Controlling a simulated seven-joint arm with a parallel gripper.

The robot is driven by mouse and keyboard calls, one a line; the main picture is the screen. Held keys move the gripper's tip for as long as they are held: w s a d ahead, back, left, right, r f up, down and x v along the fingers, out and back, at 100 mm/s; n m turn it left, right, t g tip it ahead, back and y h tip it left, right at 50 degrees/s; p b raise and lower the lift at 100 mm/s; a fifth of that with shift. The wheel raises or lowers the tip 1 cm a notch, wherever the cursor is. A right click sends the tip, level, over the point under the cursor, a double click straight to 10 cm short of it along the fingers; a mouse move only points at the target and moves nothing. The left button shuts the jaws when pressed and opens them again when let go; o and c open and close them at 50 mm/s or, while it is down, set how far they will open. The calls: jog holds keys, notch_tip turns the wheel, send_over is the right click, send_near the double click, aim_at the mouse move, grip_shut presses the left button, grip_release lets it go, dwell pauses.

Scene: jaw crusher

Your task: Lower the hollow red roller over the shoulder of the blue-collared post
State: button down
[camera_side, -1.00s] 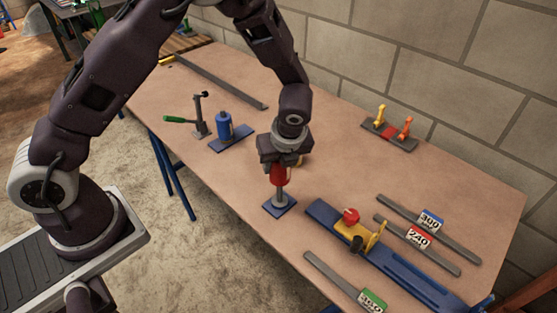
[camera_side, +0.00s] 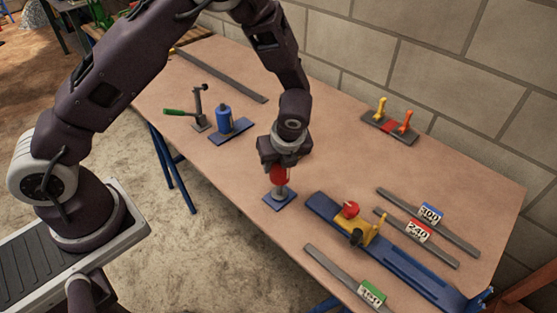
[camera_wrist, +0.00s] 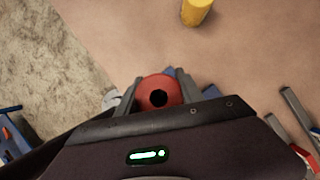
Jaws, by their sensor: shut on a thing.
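My gripper (camera_side: 279,166) is shut on the red roller (camera_side: 279,175), which hangs roughly upright below it. In the wrist view the roller (camera_wrist: 143,88) sits between the two fingers (camera_wrist: 158,90), its dark hole facing the camera. Directly under the roller, a short grey post (camera_side: 281,190) with a wide round foot stands on a blue square plate (camera_side: 271,201). Whether the roller surrounds the post's top is hidden. No blue collar shows on this post. A post with a thick blue cylinder (camera_side: 222,119) stands on another blue plate to the left.
A green-handled lever stand (camera_side: 198,110) is at the left. A blue rail with a yellow clamp (camera_side: 358,226) lies close at right. Several labelled bars (camera_side: 430,218) lie farther right. A yellow cylinder (camera_wrist: 195,11) stands nearby in the wrist view. Bare table lies behind the gripper.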

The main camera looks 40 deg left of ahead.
aim_at(279, 179)
jog(key=shift+f, duration=3.05)
jog(key=c, duration=0.7)
grip_release()
jog(key=v, duration=0.7)
jog(key=shift+r, duration=0.15)
